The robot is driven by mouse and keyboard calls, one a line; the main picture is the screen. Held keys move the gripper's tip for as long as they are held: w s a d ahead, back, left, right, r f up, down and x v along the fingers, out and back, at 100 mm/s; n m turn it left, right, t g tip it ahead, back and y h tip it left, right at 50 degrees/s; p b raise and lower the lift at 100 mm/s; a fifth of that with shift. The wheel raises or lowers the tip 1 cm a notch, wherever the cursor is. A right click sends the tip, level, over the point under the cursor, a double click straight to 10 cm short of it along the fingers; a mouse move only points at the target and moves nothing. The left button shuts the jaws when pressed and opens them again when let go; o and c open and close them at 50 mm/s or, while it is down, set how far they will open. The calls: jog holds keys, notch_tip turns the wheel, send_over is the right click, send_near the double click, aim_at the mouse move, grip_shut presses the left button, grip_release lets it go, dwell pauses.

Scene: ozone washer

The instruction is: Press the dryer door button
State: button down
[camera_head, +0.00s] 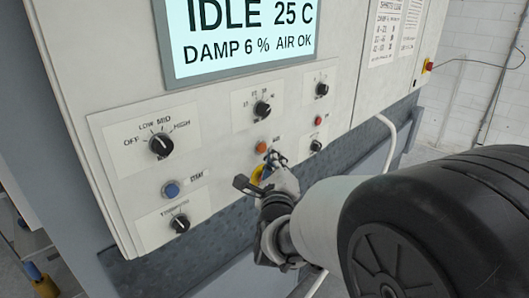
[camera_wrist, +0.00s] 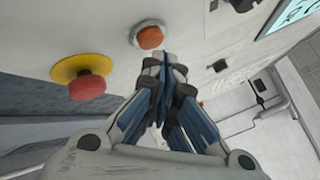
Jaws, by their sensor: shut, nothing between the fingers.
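An orange round button (camera_head: 262,147) in a pale ring sits on the dryer's front panel, with a small label too blurred to read. It also shows in the wrist view (camera_wrist: 150,37), just above my fingertips. My gripper (camera_head: 272,158) is shut and empty, its tips just below and right of the orange button. In the wrist view my gripper (camera_wrist: 162,66) points up at the panel; I cannot tell whether the tips touch it. A blue button (camera_head: 171,189) sits further left, its label also unclear.
A red mushroom button (camera_wrist: 88,85) on a yellow disc is left of my fingers in the wrist view. Black knobs (camera_head: 160,144) and a small red button (camera_head: 318,120) share the panel. A display (camera_head: 240,35) reading IDLE is above. A white pipe (camera_head: 392,145) is at right.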

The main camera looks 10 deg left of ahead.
jog(key=shift+s+d, duration=0.1)
jog(key=s+d+b, duration=0.1)
jog(key=d, duration=0.1)
jog(key=s+d+b, duration=0.2)
dwell(0.7)
dwell(0.4)
jog(key=s+d+f+n+g, duration=0.4)
jog(key=s+n, duration=0.4)
jog(key=s, duration=0.3)
jog(key=s+d+f+n+g+h, duration=0.1)
jog(key=s+d+f+n+g, duration=0.3)
jog(key=s+n, duration=0.4)
jog(key=s+d+f+n+g+h, duration=0.1)
jog(key=s+d+f+n+g, duration=0.3)
jog(key=s+n, duration=0.5)
jog(key=s+d+g, duration=0.2)
jog(key=s+d, duration=0.1)
jog(key=s, duration=0.1)
jog(key=shift+s, duration=0.3)
